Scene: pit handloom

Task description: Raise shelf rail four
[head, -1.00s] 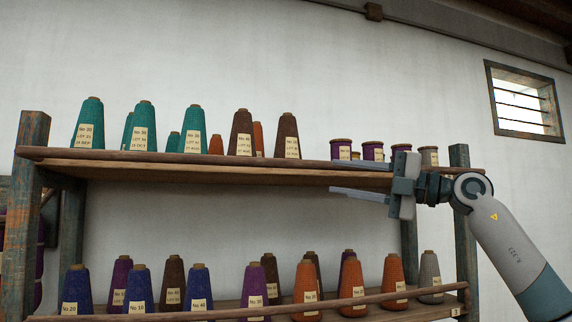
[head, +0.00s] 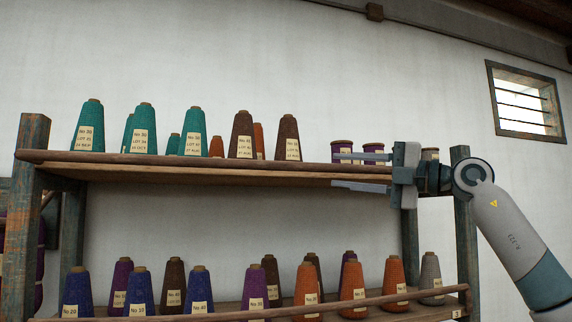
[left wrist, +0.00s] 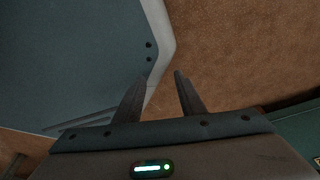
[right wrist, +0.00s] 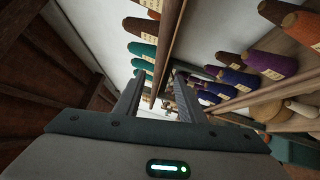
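The upper shelf's wooden rail (head: 230,163) runs along the shelf's front edge, with no number visible on it; the lower rail (head: 330,303) carries a tag that seems to read 3. My right gripper (head: 362,171) is open near the upper rail's right end, fingers pointing left. One finger shows above the rail and one below; contact is not clear. In the right wrist view, the rail (right wrist: 172,45) runs away between the parted fingers (right wrist: 156,100). My left gripper (left wrist: 155,95) is open and empty, seen only in the left wrist view.
Teal and brown yarn cones (head: 145,130) and purple spools (head: 342,150) stand on the upper shelf behind the rail. Several more cones (head: 305,285) stand on the lower shelf. A right post (head: 463,220) stands near my right arm. Bare wall lies between the shelves.

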